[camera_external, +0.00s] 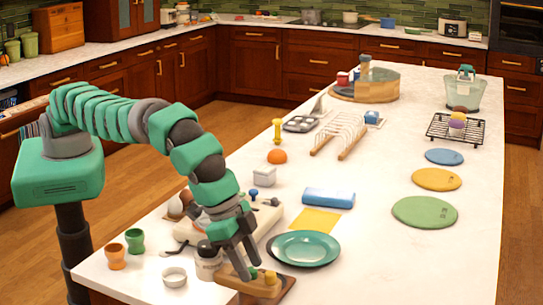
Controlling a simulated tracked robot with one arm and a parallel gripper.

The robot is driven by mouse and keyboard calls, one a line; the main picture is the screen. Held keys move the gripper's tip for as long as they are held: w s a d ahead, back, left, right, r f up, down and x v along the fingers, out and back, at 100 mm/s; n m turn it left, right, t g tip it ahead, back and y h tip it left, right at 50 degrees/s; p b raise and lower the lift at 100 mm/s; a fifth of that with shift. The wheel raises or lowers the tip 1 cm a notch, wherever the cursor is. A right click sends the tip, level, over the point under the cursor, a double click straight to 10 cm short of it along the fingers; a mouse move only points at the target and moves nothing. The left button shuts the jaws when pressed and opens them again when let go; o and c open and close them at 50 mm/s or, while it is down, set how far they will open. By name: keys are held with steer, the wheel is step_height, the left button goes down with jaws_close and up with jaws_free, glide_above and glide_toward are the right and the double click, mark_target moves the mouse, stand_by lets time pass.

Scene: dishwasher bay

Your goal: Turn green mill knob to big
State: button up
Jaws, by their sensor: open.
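My gripper (247,268) hangs down at the near edge of the white counter, its dark fingers apart. The fingertips are over a small wooden base (284,289), close beside a small green knob (254,273). Whether a finger touches the green knob cannot be told.
A teal plate (303,248) lies just right of the base. A jar (208,263) and a small white bowl (174,277) stand to the left, with orange (115,256) and green (134,241) cups beyond.

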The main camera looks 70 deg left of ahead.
steer(key=shift+f, duration=0.2)
jaws_close()
steer(key=n+p, duration=0.1)
steer(key=p, duration=0.5)
steer(key=shift+r, duration=0.15)
steer(key=shift+f+y+p, duration=0.2)
steer(key=shift+y+p, duration=0.1)
steer(key=shift+p, duration=0.55)
jaws_free()
steer(key=shift+r, duration=0.1)
